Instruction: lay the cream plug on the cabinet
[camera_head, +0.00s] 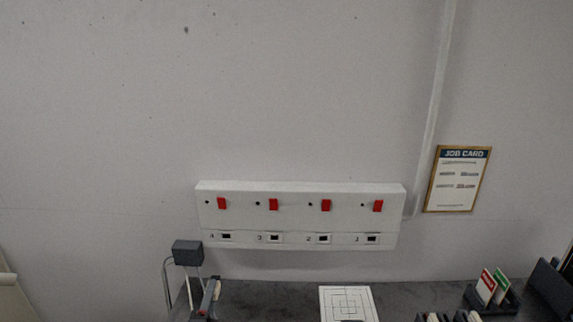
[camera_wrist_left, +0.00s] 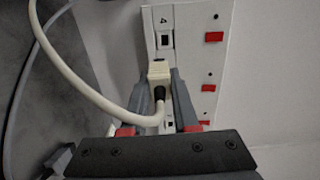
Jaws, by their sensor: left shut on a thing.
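In the left wrist view the cream plug (camera_wrist_left: 158,72) sits between the fingers of my left gripper (camera_wrist_left: 163,80), which is shut on it. Its cream cable leaves the black collar and curves down and away to the left. The plug is close in front of the white socket panel; I cannot tell whether it touches. In the head view my left gripper (camera_head: 212,288) is low at the left, over the dark grey cabinet top (camera_head: 270,292). I cannot make out the plug there. My right gripper is not in view.
The white wall panel (camera_head: 300,215) has several numbered sockets and red switches. A dark grey box (camera_head: 187,252) with cables stands at the left. A white board with a line pattern (camera_head: 348,300) lies on the cabinet. A card holder (camera_head: 490,298) stands right. Cabinet top left of the board looks clear.

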